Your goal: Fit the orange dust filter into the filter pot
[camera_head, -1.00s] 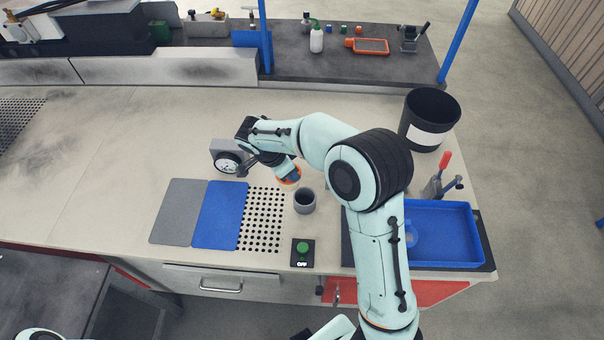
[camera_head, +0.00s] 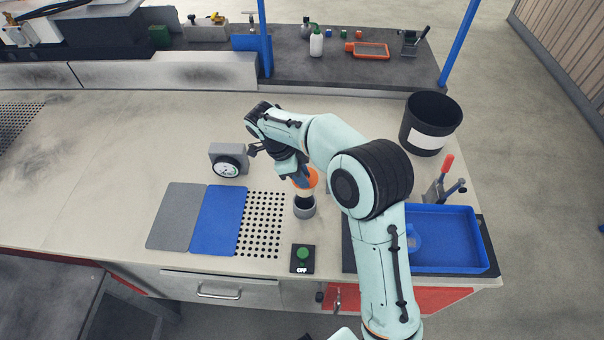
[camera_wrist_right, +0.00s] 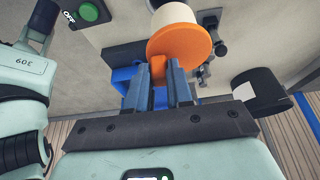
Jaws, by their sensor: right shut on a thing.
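My right gripper (camera_head: 301,178) is shut on the orange dust filter (camera_head: 312,177). In the right wrist view the gripper (camera_wrist_right: 164,82) has its blue fingers on the filter's orange cap (camera_wrist_right: 181,46), and a cream cylinder extends from the cap's far side. The grey filter pot (camera_head: 305,212) stands on the bench with its dark mouth up. The filter appears directly above the pot, slightly tilted; I cannot tell whether its lower end touches or enters the mouth. The pot is not clearly visible in the right wrist view. My left gripper is out of view.
A dial gauge (camera_head: 227,166) stands left of my right wrist. A perforated plate (camera_head: 262,225) and blue mat (camera_head: 218,220) lie left of the pot. A green button box (camera_head: 302,258) sits in front. A blue tray (camera_head: 458,240) and black bin (camera_head: 430,123) are right.

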